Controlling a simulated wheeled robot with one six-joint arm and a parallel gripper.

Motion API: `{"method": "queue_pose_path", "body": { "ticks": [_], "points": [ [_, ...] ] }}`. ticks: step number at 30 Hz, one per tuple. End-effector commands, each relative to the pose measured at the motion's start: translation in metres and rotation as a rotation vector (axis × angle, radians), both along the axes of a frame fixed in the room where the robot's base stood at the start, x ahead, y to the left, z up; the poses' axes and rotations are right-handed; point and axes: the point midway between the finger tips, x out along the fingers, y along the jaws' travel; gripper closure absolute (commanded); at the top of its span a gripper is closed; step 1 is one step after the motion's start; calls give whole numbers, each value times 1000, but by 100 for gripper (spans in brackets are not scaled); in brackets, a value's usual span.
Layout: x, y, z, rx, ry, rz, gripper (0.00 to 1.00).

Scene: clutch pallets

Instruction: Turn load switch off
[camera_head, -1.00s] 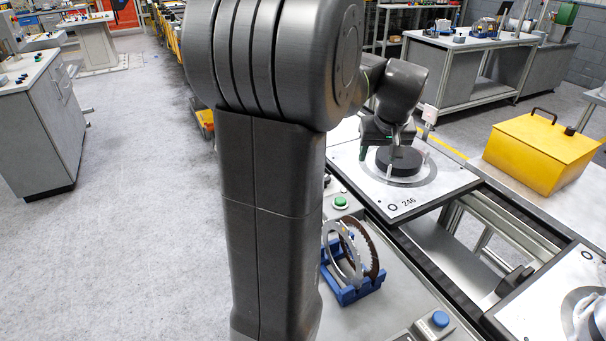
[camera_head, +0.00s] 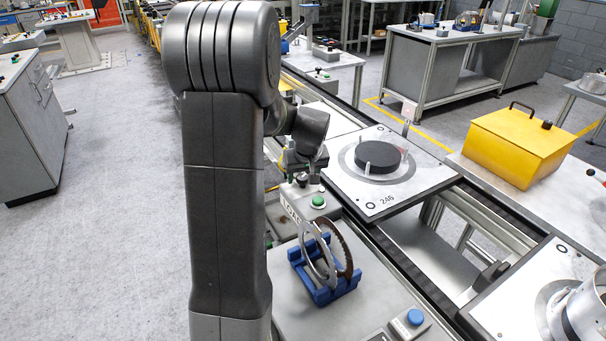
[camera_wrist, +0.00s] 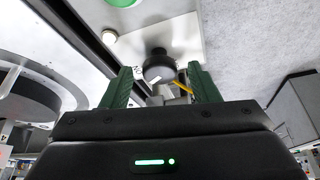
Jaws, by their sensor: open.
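The load switch (camera_wrist: 158,66) shows in the wrist view as a dark round knob with a yellow strip beside it, on a pale panel. It lies beyond and between the two green fingers of my gripper (camera_wrist: 162,86), which are apart with nothing held. In the head view my gripper (camera_head: 296,166) is above the small control box with the partly hidden LOAD lettering (camera_head: 291,209). A black knob (camera_head: 302,180) shows there just under my gripper. Whether the fingers touch the knob, and which way the switch is set, I cannot tell.
A green button (camera_head: 318,201) sits on the same box. A blue rack (camera_head: 323,289) with upright rings stands in front. To the right, pallet 246 (camera_head: 413,186) carries a black disc (camera_head: 381,157). A yellow case (camera_head: 518,148) stands farther right.

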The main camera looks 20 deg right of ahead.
Motion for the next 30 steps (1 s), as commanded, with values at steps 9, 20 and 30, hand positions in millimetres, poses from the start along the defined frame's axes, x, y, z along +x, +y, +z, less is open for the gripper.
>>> {"method": "queue_pose_path", "body": {
  "ticks": [9,20,30],
  "points": [
    [0,0,-1,0,0,0,55],
    [0,0,-1,0,-1,4,89],
    [1,-3,-3,-1,-4,135,89]
  ]
}}
